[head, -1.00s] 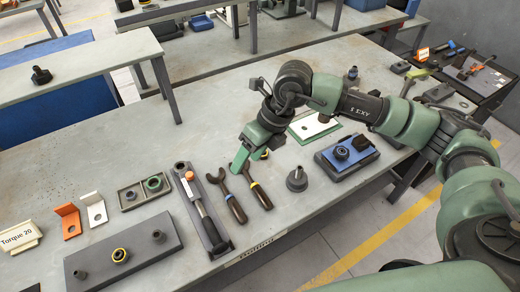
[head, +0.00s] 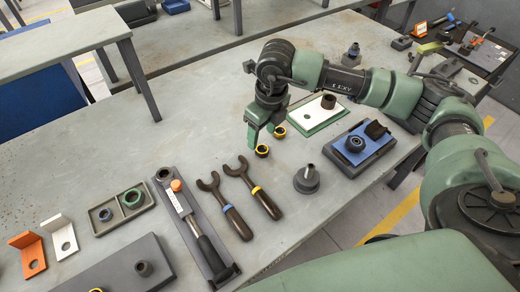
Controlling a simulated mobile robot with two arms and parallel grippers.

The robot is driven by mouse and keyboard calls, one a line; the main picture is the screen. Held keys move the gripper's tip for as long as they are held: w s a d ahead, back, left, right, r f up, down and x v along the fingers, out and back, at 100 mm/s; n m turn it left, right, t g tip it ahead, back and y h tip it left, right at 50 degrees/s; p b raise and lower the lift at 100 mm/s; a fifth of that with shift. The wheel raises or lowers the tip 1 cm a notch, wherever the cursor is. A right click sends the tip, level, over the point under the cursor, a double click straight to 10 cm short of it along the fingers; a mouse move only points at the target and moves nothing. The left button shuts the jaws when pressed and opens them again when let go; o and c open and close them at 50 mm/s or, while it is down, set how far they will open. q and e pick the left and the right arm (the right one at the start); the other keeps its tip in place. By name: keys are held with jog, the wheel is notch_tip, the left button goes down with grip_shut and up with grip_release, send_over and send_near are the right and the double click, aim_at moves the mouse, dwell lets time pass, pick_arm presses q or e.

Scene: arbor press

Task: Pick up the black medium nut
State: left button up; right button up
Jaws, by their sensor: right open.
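Two small dark nuts with yellow rings, a nearer one (head: 262,151) and a farther one (head: 279,132), lie on the grey table at the tips of my right gripper. I cannot tell for sure which of them is the black medium nut. My right gripper (head: 262,134) points down, open and empty, with its green fingers just behind and above the nearer nut. The fingers partly cover the space beside the nuts. My left gripper is out of view.
Two wrenches (head: 228,207) and a torque tool in a dark tray (head: 183,215) lie left of the gripper. A dark stepped part (head: 306,179) and a blue-topped fixture (head: 378,152) stand to the right. A white plate on a green base (head: 305,117) lies behind.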

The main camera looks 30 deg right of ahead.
aim_at(261, 153)
jog(key=shift+s+d+f+p, duration=0.1)
jog(key=shift+s+f+p, duration=0.1)
jog(key=shift+f+p, duration=0.4)
notch_tip(261, 153, down, 4)
jog(key=shift+w+p, duration=0.15)
jog(key=shift+p, duration=0.35)
jog(key=shift+w+f, duration=0.15)
jog(key=shift+f, duration=0.15)
grip_shut()
jog(key=shift+r, duration=0.1)
